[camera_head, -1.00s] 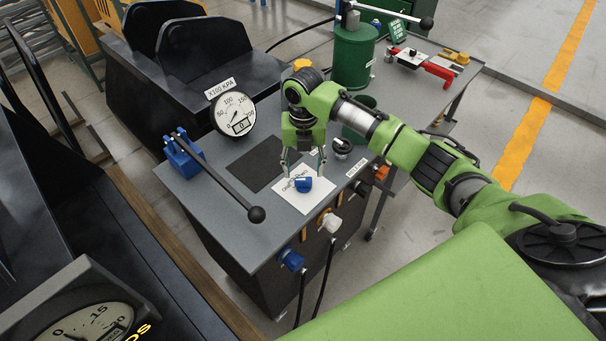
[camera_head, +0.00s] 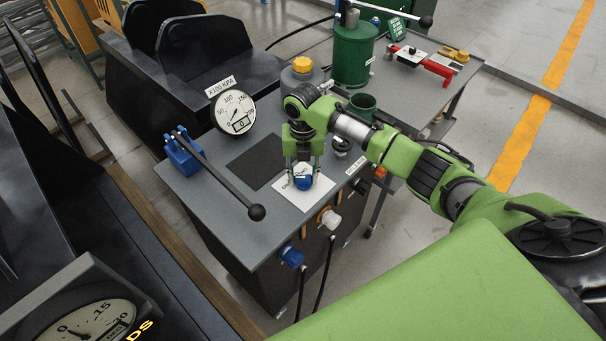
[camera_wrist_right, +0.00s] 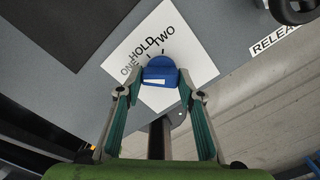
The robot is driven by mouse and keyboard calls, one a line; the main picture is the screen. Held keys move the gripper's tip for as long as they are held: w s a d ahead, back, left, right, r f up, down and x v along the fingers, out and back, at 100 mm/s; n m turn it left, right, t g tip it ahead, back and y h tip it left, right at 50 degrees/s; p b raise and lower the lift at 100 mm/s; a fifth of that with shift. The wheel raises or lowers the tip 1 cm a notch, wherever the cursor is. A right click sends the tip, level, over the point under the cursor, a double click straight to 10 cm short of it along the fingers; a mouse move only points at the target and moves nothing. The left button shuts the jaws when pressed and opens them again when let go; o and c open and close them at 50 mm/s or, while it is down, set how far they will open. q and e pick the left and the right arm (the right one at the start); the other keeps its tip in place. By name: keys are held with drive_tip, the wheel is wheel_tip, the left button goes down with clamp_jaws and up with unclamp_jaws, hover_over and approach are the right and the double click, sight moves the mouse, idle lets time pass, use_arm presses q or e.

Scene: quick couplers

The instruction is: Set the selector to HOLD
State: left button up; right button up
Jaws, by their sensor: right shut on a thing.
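The selector is a blue knob (camera_head: 304,183) on a white label plate (camera_head: 287,195) near the front edge of the grey bench top. In the right wrist view the knob (camera_wrist_right: 160,72) sits below the printed words ONE, HOLD and TWO, with a white strip on its near side. I cannot tell which word it points to. My right gripper (camera_head: 304,180) points down over the plate, its fingers shut on the knob from both sides. My left gripper is not in view.
A lever with a black ball end (camera_head: 256,213) reaches across the bench on the left. A round gauge (camera_head: 235,112) stands behind a dark flat pad (camera_head: 256,162). A small black knob (camera_head: 342,146) and a green cup (camera_head: 362,105) are close to my right arm.

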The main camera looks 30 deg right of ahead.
drive_tip(key=shift+r+m+p, duration=0.2)
drive_tip(key=shift+m+p, duration=0.5)
drive_tip(key=shift+p, duration=0.1)
drive_tip(key=shift+m+p, duration=1)
drive_tip(key=shift+m, duration=0.2)
drive_tip(key=m+p, duration=0.2)
drive_tip(key=m, duration=0.1)
drive_tip(key=shift+w+d+f+m+p, duration=0.1)
drive_tip(key=shift+m+p, duration=0.4)
drive_tip(key=shift+m, duration=0.4)
drive_tip(key=o, duration=1.1)
drive_tip(key=shift+f, duration=0.1)
